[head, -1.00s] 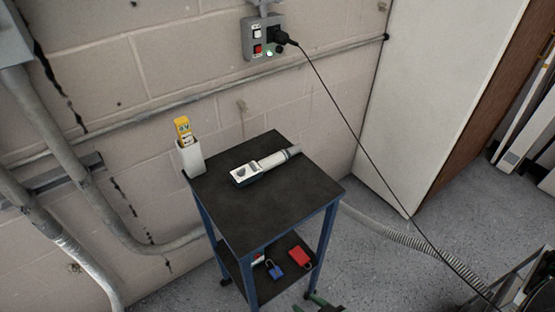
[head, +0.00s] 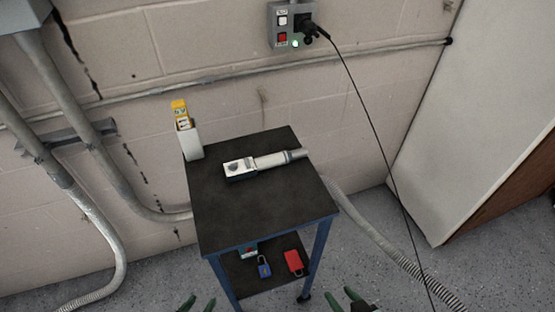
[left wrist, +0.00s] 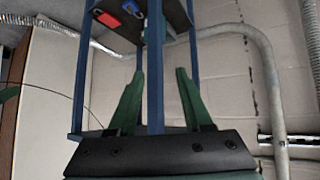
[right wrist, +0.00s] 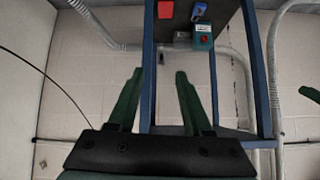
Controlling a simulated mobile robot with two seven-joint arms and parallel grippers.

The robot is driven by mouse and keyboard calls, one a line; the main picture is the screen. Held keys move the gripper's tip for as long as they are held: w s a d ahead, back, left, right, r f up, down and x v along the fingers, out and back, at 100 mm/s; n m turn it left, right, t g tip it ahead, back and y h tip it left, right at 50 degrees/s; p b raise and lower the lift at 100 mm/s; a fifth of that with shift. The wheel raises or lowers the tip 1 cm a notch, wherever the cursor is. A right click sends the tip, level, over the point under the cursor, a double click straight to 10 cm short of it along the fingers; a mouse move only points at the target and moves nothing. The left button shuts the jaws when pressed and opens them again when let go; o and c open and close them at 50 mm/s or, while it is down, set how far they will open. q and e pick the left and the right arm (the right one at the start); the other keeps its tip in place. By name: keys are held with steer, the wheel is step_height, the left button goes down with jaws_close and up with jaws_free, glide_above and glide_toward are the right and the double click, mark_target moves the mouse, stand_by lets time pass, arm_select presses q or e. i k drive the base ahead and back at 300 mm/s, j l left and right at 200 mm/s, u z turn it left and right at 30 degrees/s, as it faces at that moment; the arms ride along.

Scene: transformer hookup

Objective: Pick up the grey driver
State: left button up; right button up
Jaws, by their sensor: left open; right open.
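A grey and white driver (head: 262,163) lies on the dark top of the blue-legged cart (head: 255,210), towards its back edge. Its wide pale end points left and its narrow grey end points right. My left gripper (head: 198,303) shows at the bottom edge of the head view, open and empty, in front of the cart. My right gripper (head: 345,298) shows at the bottom right, also open and empty. Both are well apart from the driver. The wrist views show the open fingers of the left gripper (left wrist: 160,98) and the right gripper (right wrist: 159,98); neither shows the driver.
A white holder (head: 192,144) with a yellow tester (head: 181,114) stands at the cart's back left corner. A red padlock (head: 293,262) and a blue padlock (head: 264,267) lie on the lower shelf. A black cable (head: 372,115) hangs from the wall outlet (head: 285,27) at the right.

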mark_target(278, 158)
steer(key=l, duration=0.45)
steer(key=i+l, duration=0.15)
steer(key=l, duration=0.75)
steer(key=i, duration=0.05)
